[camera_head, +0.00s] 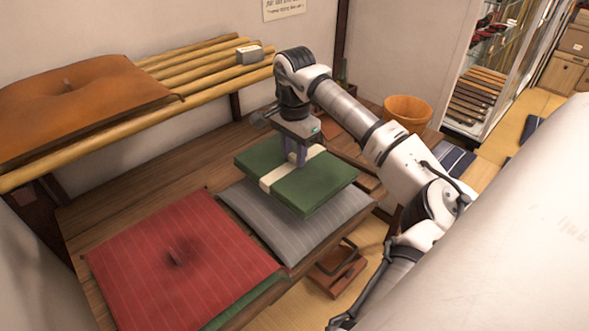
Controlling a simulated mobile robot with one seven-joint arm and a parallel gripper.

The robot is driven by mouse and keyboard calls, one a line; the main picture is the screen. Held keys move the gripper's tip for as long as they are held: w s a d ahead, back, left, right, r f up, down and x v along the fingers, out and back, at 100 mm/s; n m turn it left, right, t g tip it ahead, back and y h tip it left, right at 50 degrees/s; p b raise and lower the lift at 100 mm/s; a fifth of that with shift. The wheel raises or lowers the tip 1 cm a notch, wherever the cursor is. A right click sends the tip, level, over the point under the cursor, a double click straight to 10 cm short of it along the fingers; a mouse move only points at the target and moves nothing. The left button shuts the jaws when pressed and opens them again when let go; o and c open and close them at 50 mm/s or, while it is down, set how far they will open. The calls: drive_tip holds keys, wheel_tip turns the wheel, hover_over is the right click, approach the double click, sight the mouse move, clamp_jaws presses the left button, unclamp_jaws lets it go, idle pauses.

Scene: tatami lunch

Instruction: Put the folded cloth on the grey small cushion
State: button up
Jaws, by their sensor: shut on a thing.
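The folded cloth (318,188) is a flat green block with a cream band around its middle. My gripper (297,160) points down and is shut on it near the band; the fingertips are partly hidden. The grey small cushion (262,226) has thin pale stripes and lies on the wooden table. The cloth is over the back part of the cushion and hides much of it. The cloth's left corner extends past the cushion's back edge. I cannot tell whether the cloth touches the cushion.
A red striped cushion (185,262) lies left of the grey one. A bamboo shelf (190,70) behind holds an orange cushion (75,95) and a small grey box (249,55). A wooden bowl (408,111) stands at the back right. Bare table (130,180) shows behind the red cushion.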

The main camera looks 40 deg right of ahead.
sight(295, 172)
drive_tip(key=shift+f+p, duration=0.35)
drive_tip(key=shift+f, duration=2.65)
drive_tip(key=shift+f, duration=0.1)
drive_tip(key=o, duration=1.1)
drive_tip(key=shift+c, duration=0.2)
wheel_tip(295, 172, up, 12)
drive_tip(key=shift+r+b, duration=0.1)
drive_tip(key=shift+b, duration=0.55)
